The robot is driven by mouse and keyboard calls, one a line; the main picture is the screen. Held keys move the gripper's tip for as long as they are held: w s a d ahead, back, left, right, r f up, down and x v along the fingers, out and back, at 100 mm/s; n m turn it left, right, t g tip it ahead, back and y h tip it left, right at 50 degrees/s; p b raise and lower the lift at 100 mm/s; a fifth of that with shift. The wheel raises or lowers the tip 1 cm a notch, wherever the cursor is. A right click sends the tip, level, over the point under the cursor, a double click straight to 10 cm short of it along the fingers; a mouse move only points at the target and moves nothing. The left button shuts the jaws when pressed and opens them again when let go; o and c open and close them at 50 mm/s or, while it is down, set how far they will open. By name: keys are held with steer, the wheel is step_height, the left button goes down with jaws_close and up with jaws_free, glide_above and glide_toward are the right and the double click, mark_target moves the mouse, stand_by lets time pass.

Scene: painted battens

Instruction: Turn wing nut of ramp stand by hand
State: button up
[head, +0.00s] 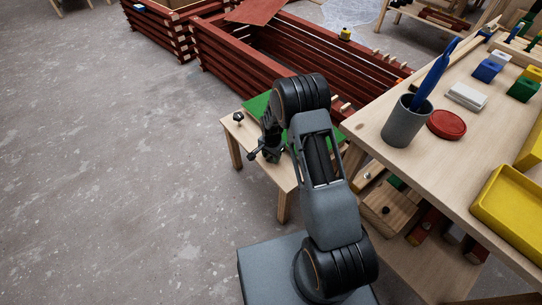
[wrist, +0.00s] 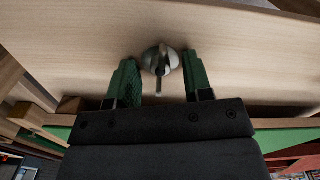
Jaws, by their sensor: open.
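The wing nut (wrist: 160,60) is a grey metal piece with a rounded body and a narrow wing pointing toward my palm. It sits against the pale wooden face of the stand (wrist: 70,45). In the wrist view my gripper (wrist: 159,68) is open, with one green-padded finger on each side of the nut. A gap shows on both sides, and nothing is held. In the head view my gripper (head: 252,156) is beside the low wooden stand, partly hidden by my arm. I cannot make out the wing nut between the fingers there.
A small dark fitting (head: 238,118) stands on the low stand's left corner, beside a green panel (head: 257,106). A workbench (head: 375,143) with a grey cup (head: 399,128), red lid (head: 446,124) and yellow tray (head: 507,205) is close at right. Red battens (head: 215,50) lie behind. Floor at left is clear.

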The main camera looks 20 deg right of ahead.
steer(key=shift+c, duration=0.2)
jaws_close()
stand_by(0.3)
